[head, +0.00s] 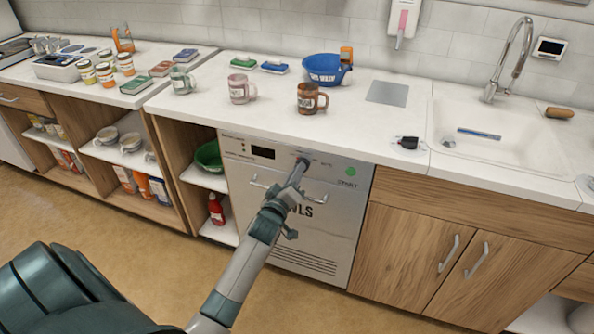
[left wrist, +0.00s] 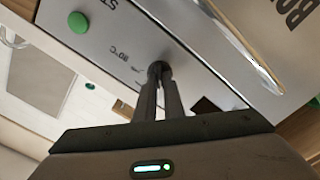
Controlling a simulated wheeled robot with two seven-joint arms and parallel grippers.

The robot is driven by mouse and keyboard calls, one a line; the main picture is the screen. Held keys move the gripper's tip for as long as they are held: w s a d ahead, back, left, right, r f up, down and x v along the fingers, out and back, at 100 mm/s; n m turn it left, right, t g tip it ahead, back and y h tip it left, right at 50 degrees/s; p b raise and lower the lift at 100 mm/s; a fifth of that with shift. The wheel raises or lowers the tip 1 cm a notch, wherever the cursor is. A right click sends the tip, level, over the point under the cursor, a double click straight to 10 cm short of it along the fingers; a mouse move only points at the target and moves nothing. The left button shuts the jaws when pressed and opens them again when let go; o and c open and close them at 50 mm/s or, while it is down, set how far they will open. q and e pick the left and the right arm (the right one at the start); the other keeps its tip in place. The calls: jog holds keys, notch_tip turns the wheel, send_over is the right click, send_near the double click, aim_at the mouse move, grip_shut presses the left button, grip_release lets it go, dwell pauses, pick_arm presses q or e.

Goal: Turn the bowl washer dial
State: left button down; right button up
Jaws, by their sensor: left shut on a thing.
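The bowl washer (head: 335,225) is a pale grey front panel under the counter, with "BOWLS" lettering partly hidden by my arm. It has a black display (head: 263,152), a green round button (head: 350,171) and a bar handle. My left gripper (head: 301,166) reaches up to its control strip. In the left wrist view the fingers (left wrist: 158,80) are closed together on the small dark dial (left wrist: 157,66), beside the "80°C" print. The fingers hide most of the dial, so its setting cannot be read. The green button (left wrist: 78,22) also shows there. My right gripper is not in view.
The counter (head: 400,115) above holds several mugs, a blue bowl (head: 326,70) and books. A sink (head: 490,130) with a tap is at the right. Open shelves with a green bowl (head: 209,157) and a red bottle (head: 216,209) are left of the washer. Floor in front is clear.

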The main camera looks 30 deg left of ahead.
pick_arm(q)
jog(key=shift+d+m+p, duration=0.15)
jog(key=shift+m+p, duration=0.65)
jog(key=shift+m, duration=4.5)
jog(key=shift+d+m+p, duration=0.1)
jog(key=shift+m+p, duration=0.65)
jog(key=shift+m, duration=4.55)
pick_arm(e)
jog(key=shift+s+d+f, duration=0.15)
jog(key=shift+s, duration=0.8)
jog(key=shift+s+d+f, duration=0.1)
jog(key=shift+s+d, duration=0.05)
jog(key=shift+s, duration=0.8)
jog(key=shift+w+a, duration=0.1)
pick_arm(q)
jog(key=c, duration=1.9)
grip_release()
jog(key=shift+o, duration=0.2)
jog(key=shift+s, duration=0.1)
